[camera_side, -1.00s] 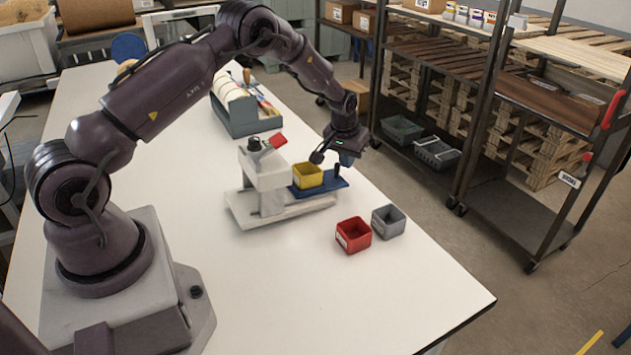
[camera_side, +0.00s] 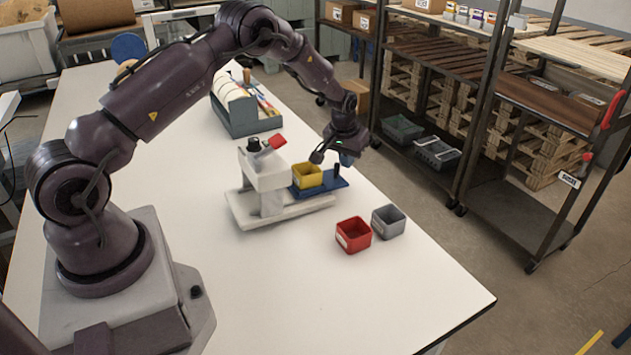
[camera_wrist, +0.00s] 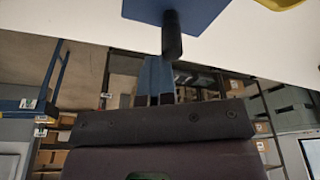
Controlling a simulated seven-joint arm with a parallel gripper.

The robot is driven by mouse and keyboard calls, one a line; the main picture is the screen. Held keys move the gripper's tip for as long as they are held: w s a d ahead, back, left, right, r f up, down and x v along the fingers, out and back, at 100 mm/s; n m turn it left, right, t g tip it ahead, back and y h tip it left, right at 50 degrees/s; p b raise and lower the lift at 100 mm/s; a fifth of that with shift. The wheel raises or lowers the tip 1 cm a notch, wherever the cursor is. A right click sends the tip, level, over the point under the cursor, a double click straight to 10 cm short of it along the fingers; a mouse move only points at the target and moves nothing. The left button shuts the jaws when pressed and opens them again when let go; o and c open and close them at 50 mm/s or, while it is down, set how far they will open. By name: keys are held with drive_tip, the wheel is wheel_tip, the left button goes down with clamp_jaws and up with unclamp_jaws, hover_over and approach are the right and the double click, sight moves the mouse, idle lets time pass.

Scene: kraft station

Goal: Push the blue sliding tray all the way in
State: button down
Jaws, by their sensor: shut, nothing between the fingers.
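The blue sliding tray (camera_side: 330,188) sticks out to the right of the white press-like fixture (camera_side: 264,178) on the table. A yellow bin (camera_side: 307,176) sits on the tray. A black upright handle (camera_side: 337,170) stands near the tray's outer end. In the wrist view the tray (camera_wrist: 185,8) and the handle (camera_wrist: 172,36) show at the top, and a corner of the yellow bin (camera_wrist: 279,3) at the top right. My gripper (camera_side: 346,160) is shut and empty, just beyond the handle on its far side. Its blue fingers (camera_wrist: 156,64) also show in the wrist view; contact with the handle cannot be told.
A red bin (camera_side: 353,235) and a grey bin (camera_side: 388,221) stand on the table in front of the tray. A grey-blue rack (camera_side: 238,112) stands behind the fixture. The front right of the white table (camera_side: 420,285) is clear.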

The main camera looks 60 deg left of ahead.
sight(338, 163)
drive_tip(key=shift+s+a+f+g, duration=0.15)
drive_tip(key=shift+s+f+g, duration=0.15)
drive_tip(key=shift+s+f, duration=0.7)
drive_tip(key=shift+s, duration=0.2)
drive_tip(key=shift+w, duration=0.4)
drive_tip(key=shift+w+r, duration=0.1)
drive_tip(key=shift+r, duration=0.4)
wheel_tip(338, 163, up, 6)
drive_tip(key=shift+w+d+r, duration=0.15)
drive_tip(key=shift+d+r, duration=0.05)
drive_tip(key=shift+d, duration=0.05)
idle(0.4)
